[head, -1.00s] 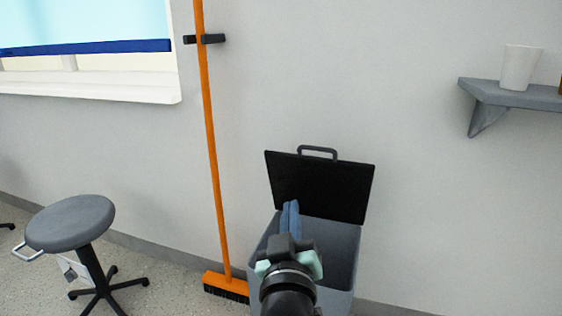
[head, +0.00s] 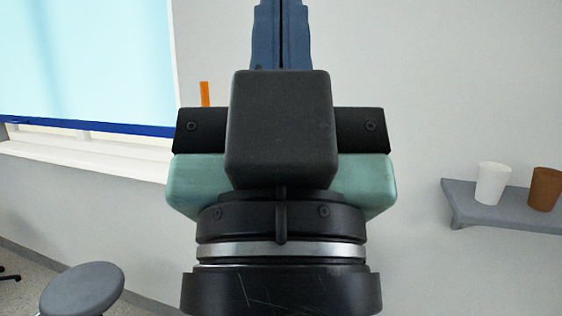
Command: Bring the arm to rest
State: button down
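My gripper (head: 281,38) fills the middle of the head view, very close to the camera and pointing up. Its two blue fingers lie side by side with only a thin dark line between them, and nothing shows between them. The fingertips are cut off by the top edge of the picture. The dark palm block, the pale green housing and the dark wrist with a silver ring show below the fingers. No rotary switch is in view.
A grey shelf (head: 516,213) on the right wall holds a white cup (head: 493,183) and a brown cup (head: 545,188). A window with a light blue blind (head: 80,60) is at left. A grey stool (head: 82,290) stands lower left. A bit of orange broom handle (head: 205,94) shows behind my gripper.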

notch_tip(320, 180, up, 24)
jog(key=p, duration=2.1)
jog(key=shift+p, duration=0.35)
